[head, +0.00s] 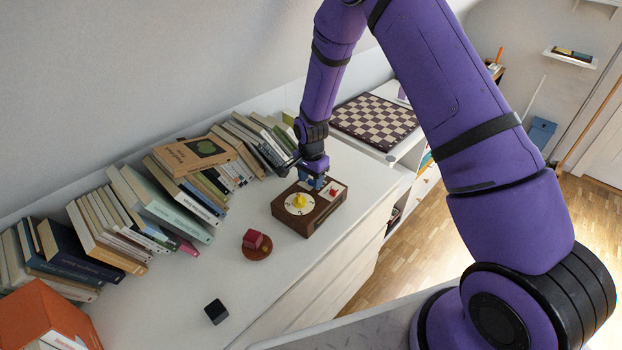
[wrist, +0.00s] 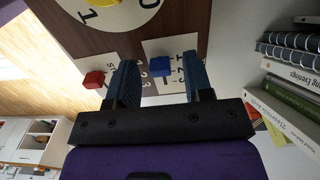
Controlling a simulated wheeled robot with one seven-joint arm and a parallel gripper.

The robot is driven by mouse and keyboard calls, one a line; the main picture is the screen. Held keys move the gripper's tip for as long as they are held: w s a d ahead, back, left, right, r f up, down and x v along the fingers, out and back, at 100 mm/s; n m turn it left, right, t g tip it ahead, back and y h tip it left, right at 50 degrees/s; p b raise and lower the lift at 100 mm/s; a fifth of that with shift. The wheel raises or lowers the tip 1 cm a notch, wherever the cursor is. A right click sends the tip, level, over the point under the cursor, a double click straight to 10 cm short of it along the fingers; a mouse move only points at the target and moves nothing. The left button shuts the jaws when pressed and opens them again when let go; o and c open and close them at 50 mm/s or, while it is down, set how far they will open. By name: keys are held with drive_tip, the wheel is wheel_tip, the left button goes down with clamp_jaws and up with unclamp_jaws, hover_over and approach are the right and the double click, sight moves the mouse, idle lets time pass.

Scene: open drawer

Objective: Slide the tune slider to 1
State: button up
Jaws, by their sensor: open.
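A brown box (head: 325,214) with white panels lies on the white cabinet top in the head view. My gripper (head: 314,182) is over the box's far edge. In the wrist view my gripper (wrist: 159,75) is open, with the blue slider between its fingers and a gap on each side. Printed numbers beside the blue slider are partly hidden by the fingers; which slider is tune is unreadable.
A row of books (head: 140,205) stands along the wall behind the box. A red block on a round brown base (head: 257,246) and a black cube (head: 216,311) are nearer on the cabinet top. A checkered board (head: 375,122) lies beyond the box.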

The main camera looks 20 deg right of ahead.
wheel_tip(320, 180, up, 11)
drive_tip(key=shift+f, duration=0.15)
idle(0.6)
wheel_tip(320, 180, up, 14)
drive_tip(key=n+t, duration=0.1)
drive_tip(key=n, duration=0.1)
hover_over(311, 180)
drive_tip(key=s+d, duration=0.3)
drive_tip(key=s, duration=0.1)
drive_tip(key=s+d+r+n+t, duration=0.2)
drive_tip(key=s+d+r+n, duration=0.1)
drive_tip(key=s+r, duration=0.65)
drive_tip(key=s+d+r+n, duration=0.1)
drive_tip(key=s+r+n, duration=0.1)
drive_tip(key=s, duration=0.5)
drive_tip(key=s+d+r+n+t, duration=0.1)
drive_tip(key=s+r+n, duration=0.1)
drive_tip(key=s+r, duration=0.2)
drive_tip(key=s+d+r+n+t, duration=0.1)
drive_tip(key=s+r, duration=0.3)
drive_tip(key=s, duration=0.6)
drive_tip(key=shift+s+d+n, duration=0.2)
drive_tip(key=shift+d+n, duration=0.3)
drive_tip(key=shift+d, duration=0.1)
idle(0.6)
